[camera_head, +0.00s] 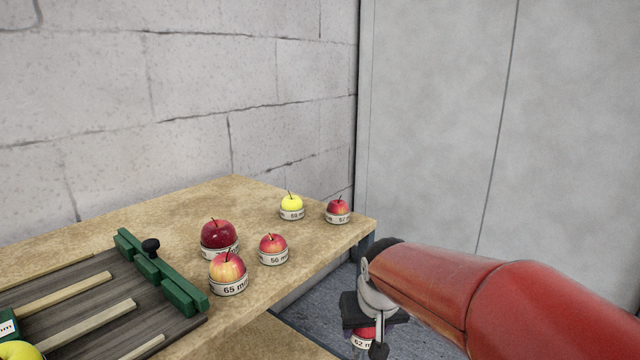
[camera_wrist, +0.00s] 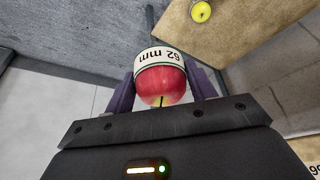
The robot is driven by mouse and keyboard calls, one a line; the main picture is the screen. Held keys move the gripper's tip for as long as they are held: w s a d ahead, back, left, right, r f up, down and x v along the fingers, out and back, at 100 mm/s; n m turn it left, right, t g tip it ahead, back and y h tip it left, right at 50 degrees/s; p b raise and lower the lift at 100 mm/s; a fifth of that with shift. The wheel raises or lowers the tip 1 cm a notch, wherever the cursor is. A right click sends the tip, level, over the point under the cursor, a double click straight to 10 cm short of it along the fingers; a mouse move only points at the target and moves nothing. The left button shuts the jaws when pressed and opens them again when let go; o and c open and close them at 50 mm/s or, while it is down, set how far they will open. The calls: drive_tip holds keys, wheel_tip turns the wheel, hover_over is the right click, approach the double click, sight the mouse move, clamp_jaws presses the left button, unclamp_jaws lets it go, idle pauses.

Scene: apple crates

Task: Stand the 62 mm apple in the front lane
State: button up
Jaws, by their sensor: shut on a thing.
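The 62 mm apple (camera_wrist: 160,86) is red with a white label band, held between the two fingers of my gripper (camera_wrist: 162,90) in the wrist view. In the head view the apple (camera_head: 362,334) hangs below my gripper (camera_head: 364,326), off the table's right edge and partly hidden by the fingers. The lane board (camera_head: 75,290) lies on the table at the lower left, with pale wooden dividers and a green rail (camera_head: 165,275) on its right side. The board's front part is cut off by the picture edge.
On the wooden table (camera_head: 180,205) stand a 65 mm apple (camera_head: 228,272), a dark red apple (camera_head: 219,236), a 56 mm apple (camera_head: 273,247), a yellow apple (camera_head: 291,204) and a red apple (camera_head: 338,209). Another yellow apple (camera_head: 18,351) is at the board's lower left.

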drive_tip(key=w+d+f+m+h, duration=0.1)
drive_tip(key=w+d+f+m, duration=0.1)
drive_tip(key=f, duration=0.5)
drive_tip(key=w+d+f+m, duration=0.2)
drive_tip(key=f, duration=0.6)
drive_tip(key=w+d+f+m+h, duration=0.1)
drive_tip(key=w+d+f+m, duration=0.1)
drive_tip(key=f, duration=0.6)
drive_tip(key=shift+w+d+m+g+h, duration=0.3)
drive_tip(key=shift+m, duration=0.3)
